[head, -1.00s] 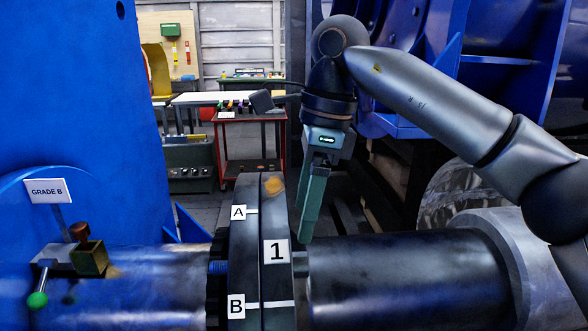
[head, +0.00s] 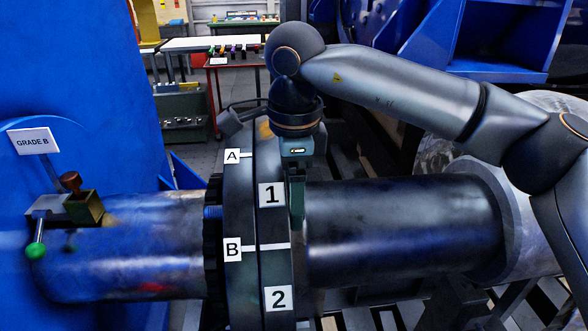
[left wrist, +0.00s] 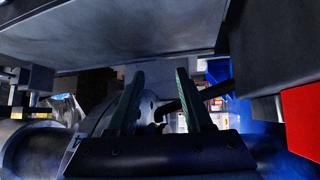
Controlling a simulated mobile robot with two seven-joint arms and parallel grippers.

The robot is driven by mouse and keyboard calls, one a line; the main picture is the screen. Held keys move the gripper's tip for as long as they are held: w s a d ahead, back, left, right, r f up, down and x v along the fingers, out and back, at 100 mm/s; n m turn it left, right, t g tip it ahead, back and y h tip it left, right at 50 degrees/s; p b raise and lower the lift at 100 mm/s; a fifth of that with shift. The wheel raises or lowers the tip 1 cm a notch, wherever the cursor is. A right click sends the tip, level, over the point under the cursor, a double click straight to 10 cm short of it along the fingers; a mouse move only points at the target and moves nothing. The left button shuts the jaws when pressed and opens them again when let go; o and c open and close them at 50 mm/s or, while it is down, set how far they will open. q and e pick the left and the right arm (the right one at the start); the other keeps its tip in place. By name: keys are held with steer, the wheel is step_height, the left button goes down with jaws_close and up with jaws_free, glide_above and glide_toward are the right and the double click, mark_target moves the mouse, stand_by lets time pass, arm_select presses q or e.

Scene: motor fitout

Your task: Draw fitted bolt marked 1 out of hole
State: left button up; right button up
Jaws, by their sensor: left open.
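The dark coupling flange (head: 240,275) stands upright on the shaft, with label 1 (head: 271,195) on its right half. A bluish bolt-like end (head: 212,212) shows at its left face; I cannot tell which bolt this is. The bolt marked 1 is not clearly visible. My right gripper (head: 297,222) points down close beside the flange's right face, level with label 1. Its fingers are seen edge-on, and contact or anything between them is hidden. My left gripper (left wrist: 159,76) shows only in the left wrist view, with its two green fingers apart and no held object visible.
Labels A, B and 2 (head: 278,298) also mark the flange. The black shaft (head: 400,230) runs right. A small bracket (head: 68,208) with a green-tipped handle stands at left below the GRADE B sign (head: 33,141). A red block (left wrist: 302,118) shows at the left wrist view's right.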

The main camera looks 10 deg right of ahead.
steer(key=shift+f, duration=0.55)
jaws_close()
stand_by(0.5)
steer(key=shift+r, duration=0.15)
